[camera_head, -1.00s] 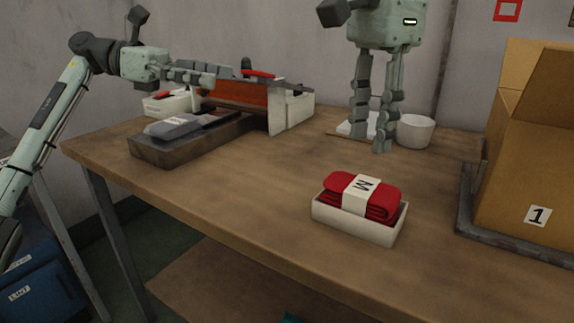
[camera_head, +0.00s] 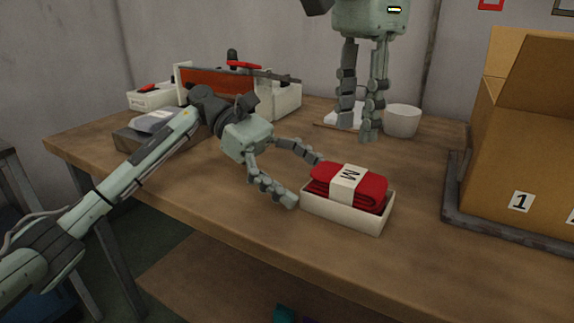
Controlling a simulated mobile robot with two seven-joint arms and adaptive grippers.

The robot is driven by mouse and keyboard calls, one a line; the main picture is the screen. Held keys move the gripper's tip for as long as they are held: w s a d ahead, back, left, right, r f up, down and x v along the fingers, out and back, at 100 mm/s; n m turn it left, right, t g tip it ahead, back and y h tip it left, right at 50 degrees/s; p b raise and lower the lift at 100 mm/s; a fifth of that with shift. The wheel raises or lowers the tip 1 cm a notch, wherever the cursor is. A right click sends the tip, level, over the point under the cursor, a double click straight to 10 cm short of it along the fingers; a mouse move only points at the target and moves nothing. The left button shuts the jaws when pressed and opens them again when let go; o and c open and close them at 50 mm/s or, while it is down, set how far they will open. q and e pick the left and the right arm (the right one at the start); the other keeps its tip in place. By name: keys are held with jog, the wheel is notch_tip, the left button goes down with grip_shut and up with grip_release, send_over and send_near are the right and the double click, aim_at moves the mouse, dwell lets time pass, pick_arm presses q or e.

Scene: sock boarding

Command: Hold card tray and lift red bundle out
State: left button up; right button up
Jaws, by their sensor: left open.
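The white card tray (camera_head: 338,213) stands on the wooden table, right of the picture's middle. The folded red bundle (camera_head: 373,187) lies in it, with a white band (camera_head: 349,178) marked M around its middle. My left gripper (camera_head: 306,181) is open and empty at the tray's left end. One fingertip is by the tray's far left corner and the other by its near left corner; I cannot tell whether they touch it. My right gripper (camera_head: 357,128) hangs above the table behind the tray, fingers down, open and empty.
A brown carton (camera_head: 540,150) marked 1 stands in a dark tray (camera_head: 480,225) at the right. A white cup (camera_head: 402,121) stands behind my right gripper. A grey bundle (camera_head: 155,121) and a red-panelled rack (camera_head: 215,83) are at the back left. The table front is clear.

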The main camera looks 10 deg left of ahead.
pick_arm(q)
jog(key=shift+s+d+f, duration=0.2)
jog(key=shift+d+f, duration=0.1)
jog(key=shift+d, duration=0.3)
jog(key=c, duration=1.2)
